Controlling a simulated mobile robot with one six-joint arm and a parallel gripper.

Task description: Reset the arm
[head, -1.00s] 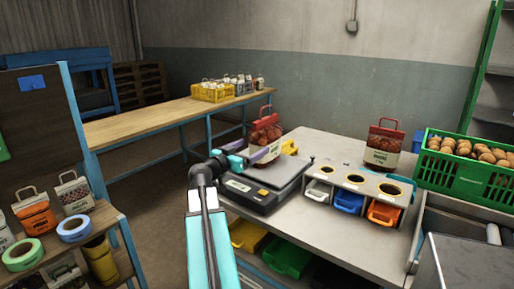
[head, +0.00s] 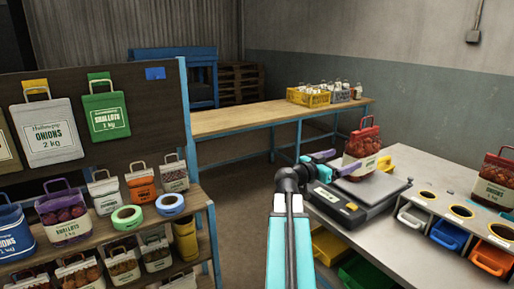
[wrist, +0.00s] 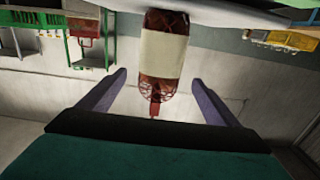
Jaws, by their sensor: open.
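My gripper (head: 336,162) is open, with its two purple fingers apart, at the left side of a red mesh sack (head: 364,142) with a pale label and red handle. The sack stands upright on the scale (head: 352,203). In the upside-down wrist view the sack (wrist: 163,50) shows ahead, centred between the open fingers of my gripper (wrist: 160,78). Its handle end appears near the fingertips; I cannot tell whether anything touches. My arm reaches up from the bottom of the head view.
The grey bench (head: 432,172) holds another sack (head: 494,182) and a row of small bins (head: 450,235) at right. A shelf rack (head: 205,200) with bags and tape rolls stands at left.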

